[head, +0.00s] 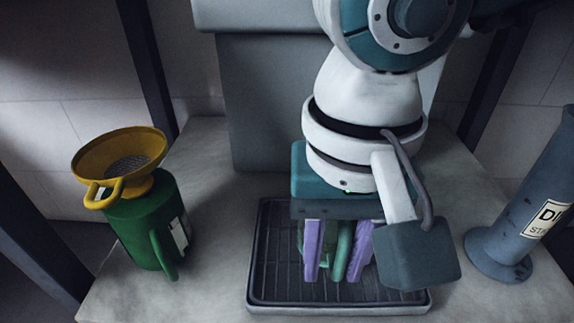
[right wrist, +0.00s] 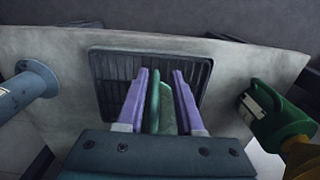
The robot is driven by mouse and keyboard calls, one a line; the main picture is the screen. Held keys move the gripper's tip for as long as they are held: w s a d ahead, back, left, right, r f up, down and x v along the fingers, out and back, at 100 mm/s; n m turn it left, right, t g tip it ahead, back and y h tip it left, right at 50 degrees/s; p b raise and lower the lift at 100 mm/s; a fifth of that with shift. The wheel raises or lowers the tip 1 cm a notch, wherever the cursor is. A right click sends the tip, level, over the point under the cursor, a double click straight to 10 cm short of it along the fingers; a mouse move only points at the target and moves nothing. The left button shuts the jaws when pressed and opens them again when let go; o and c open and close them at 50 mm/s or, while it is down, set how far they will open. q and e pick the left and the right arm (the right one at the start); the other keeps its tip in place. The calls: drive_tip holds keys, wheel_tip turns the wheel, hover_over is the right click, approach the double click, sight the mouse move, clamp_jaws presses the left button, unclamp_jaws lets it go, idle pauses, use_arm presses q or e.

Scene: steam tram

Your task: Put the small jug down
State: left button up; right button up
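The small green jug (head: 343,250) is at the dark ribbed drip tray, mostly hidden behind my right gripper. Its handle shows between the purple fingers. My right gripper (head: 336,275) points down over the tray (head: 271,290). Its fingers are apart, one on each side of the handle. In the right wrist view the jug (right wrist: 154,98) lies close to the left finger of my gripper (right wrist: 161,75), with a gap on the other side. The jug's base is hidden, so its contact with the tray is unclear. My left gripper is out of view.
A larger green can (head: 147,225) with a yellow funnel (head: 120,160) on top stands left of the tray. A blue-grey labelled cylinder (head: 520,215) stands on a flange at the right. The pale shelf (head: 215,265) is bare between can and tray. Dark posts flank it.

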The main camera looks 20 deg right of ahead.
drive_tip(key=shift+o, duration=0.4)
drive_tip(key=shift+d, duration=0.1)
wheel_tip(320, 180, up, 10)
drive_tip(key=p, duration=0.4)
drive_tip(key=shift+w+a+p, duration=0.2)
drive_tip(key=shift+a+p, duration=0.15)
drive_tip(key=shift+f, duration=0.1)
